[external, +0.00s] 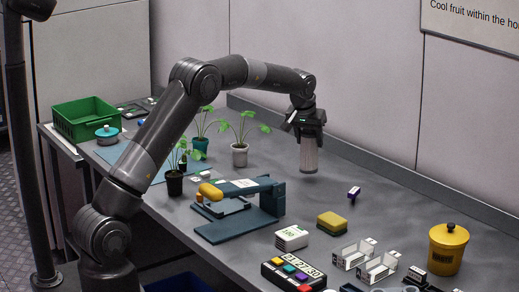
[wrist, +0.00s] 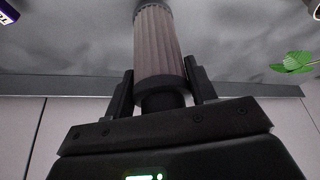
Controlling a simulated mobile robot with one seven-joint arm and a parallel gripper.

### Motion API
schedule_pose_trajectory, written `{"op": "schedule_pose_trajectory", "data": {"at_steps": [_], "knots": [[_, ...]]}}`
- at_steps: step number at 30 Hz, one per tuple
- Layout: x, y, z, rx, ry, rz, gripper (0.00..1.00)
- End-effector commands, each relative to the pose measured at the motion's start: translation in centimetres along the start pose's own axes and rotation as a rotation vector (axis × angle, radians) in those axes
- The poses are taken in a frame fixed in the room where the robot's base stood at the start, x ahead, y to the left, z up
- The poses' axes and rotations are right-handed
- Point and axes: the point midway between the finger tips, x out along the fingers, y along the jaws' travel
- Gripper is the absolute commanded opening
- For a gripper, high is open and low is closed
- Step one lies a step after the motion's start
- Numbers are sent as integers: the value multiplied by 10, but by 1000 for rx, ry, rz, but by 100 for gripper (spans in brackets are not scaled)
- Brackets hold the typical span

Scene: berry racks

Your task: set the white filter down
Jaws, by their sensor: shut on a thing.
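The white filter (external: 309,156) is a pale, pleated cylinder with dark ends, held upright below my gripper (external: 309,128) in the external view. Its lower end is close to the grey bench top; I cannot tell whether it touches. In the wrist view the filter (wrist: 159,45) stands between the two dark fingers of my gripper (wrist: 160,95), which are shut on its dark end cap.
Potted seedlings (external: 239,154) stand left of the filter. A purple-and-white block (external: 354,192) and a yellow sponge (external: 331,223) lie to its right and front. A blue-grey stand (external: 240,225) is at front left. The bench (external: 290,195) around the filter is clear.

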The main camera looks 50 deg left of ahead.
Motion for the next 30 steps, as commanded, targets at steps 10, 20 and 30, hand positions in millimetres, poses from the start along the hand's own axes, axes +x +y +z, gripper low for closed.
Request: {"op": "schedule_pose_trajectory", "data": {"at_steps": [10,20,30], "knots": [[25,0,11,1,0,0,27],[28,0,12,0,-1,0,61],[28,0,12,0,-1,0,73]]}}
